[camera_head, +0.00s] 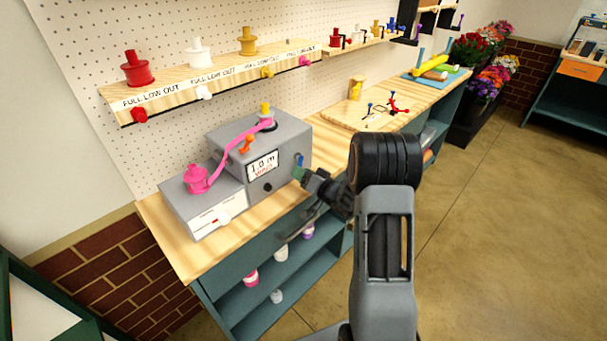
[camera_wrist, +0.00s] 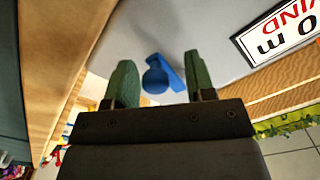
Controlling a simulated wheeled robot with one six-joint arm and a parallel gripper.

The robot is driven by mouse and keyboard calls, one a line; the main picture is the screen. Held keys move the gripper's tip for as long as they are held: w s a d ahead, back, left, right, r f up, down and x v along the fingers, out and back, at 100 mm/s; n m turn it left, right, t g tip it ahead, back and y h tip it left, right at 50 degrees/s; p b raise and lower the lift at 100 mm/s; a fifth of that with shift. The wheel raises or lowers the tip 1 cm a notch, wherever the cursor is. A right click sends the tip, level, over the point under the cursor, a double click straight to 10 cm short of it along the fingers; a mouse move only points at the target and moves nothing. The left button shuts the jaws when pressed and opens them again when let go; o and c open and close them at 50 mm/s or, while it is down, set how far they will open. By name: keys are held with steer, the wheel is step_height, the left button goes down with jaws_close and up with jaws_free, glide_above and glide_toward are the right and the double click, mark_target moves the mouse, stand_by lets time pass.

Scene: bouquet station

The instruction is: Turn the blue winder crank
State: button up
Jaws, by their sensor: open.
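The blue winder crank (camera_head: 299,159) is on the right side of the grey winder box (camera_head: 225,132). In the wrist view its round blue knob (camera_wrist: 155,79) and short blue arm lie between the two green fingertips of my gripper (camera_wrist: 160,82). Gaps show on both sides, so the fingers are apart from the crank. In the head view my gripper (camera_head: 299,174) is at the box's right side, just by the crank. It is open and holds nothing.
A pink ribbon (camera_head: 235,150) runs from a pink spool (camera_head: 200,180) on the lower grey box across the winder's top. A wooden board (camera_head: 350,116) with small tools lies on the bench to the right. A shelf with coloured spools (camera_head: 195,75) is behind.

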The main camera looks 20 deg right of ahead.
steer(key=b+v, duration=0.1)
steer(key=v, duration=1.3)
steer(key=shift+b, duration=0.4)
steer(key=shift+w, duration=0.1)
steer(key=s+d+f+g+h, duration=0.2)
steer(key=d+f+g+h, duration=0.4)
steer(key=d+f+h, duration=0.25)
steer(key=s+a+r+g+h, duration=0.1)
steer(key=s+r+g+h, duration=0.15)
steer(key=s+g, duration=0.25)
steer(key=s+a+r+n+g+y, duration=0.1)
steer(key=s+a+r, duration=0.3)
steer(key=a, duration=0.6)
steer(key=s+a+r+n+y, duration=0.2)
steer(key=s+a+r, duration=0.2)
steer(key=a+r, duration=0.4)
steer(key=a, duration=0.2)
steer(key=shift+s+a+r+g+y, duration=0.2)
steer(key=shift+a+r+g+y, duration=0.1)
steer(key=shift+a+r+g, duration=0.1)
